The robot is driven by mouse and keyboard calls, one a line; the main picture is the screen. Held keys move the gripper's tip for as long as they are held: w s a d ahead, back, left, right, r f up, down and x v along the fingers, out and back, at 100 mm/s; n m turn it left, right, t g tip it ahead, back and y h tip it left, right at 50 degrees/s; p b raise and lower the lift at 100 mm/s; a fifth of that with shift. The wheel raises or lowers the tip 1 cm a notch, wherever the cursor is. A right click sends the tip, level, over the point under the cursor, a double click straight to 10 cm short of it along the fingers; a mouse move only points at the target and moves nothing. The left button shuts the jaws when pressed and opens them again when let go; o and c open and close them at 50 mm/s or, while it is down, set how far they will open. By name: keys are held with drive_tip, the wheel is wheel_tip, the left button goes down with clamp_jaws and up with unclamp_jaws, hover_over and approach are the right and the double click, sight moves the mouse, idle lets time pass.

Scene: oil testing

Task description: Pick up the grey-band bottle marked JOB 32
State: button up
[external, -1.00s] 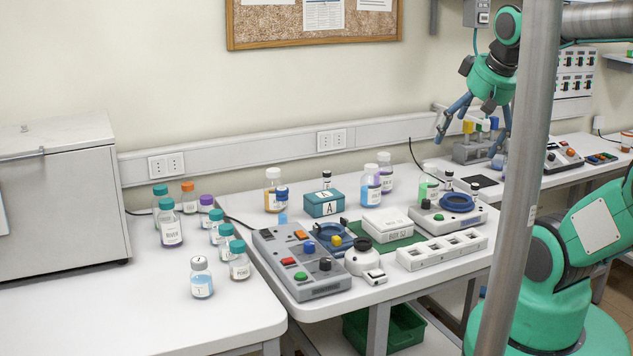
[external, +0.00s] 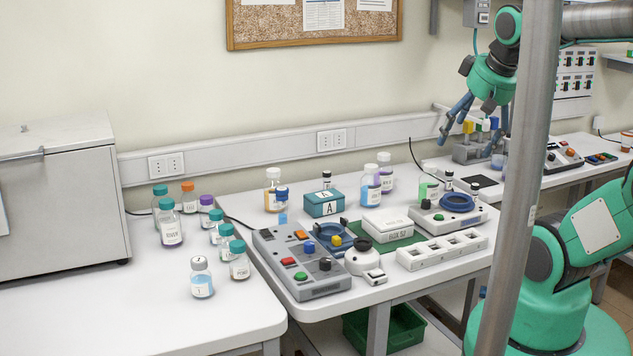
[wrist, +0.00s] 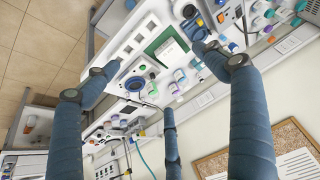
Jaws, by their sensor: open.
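I cannot read a JOB 32 label on any bottle, so I cannot tell which one it is. Two bottles with pale caps, one front (external: 372,190) and one behind it (external: 385,178), stand at the back of the middle bench. A small pale-capped bottle (external: 202,284) with blue liquid stands on the left bench. My gripper (external: 468,140) is open and empty, high above the back right of the bench. Its spread fingers show in the wrist view (wrist: 166,82), with nothing between them but the bench far below.
Several teal-capped bottles (external: 171,230) crowd the left bench. A teal box (external: 323,204), a grey control box (external: 300,268), a white slotted rack (external: 442,250) and a white box (external: 386,222) fill the middle bench. A grey post (external: 520,200) crosses the view in front of my arm.

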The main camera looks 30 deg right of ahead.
sight(383, 173)
idle(0.3)
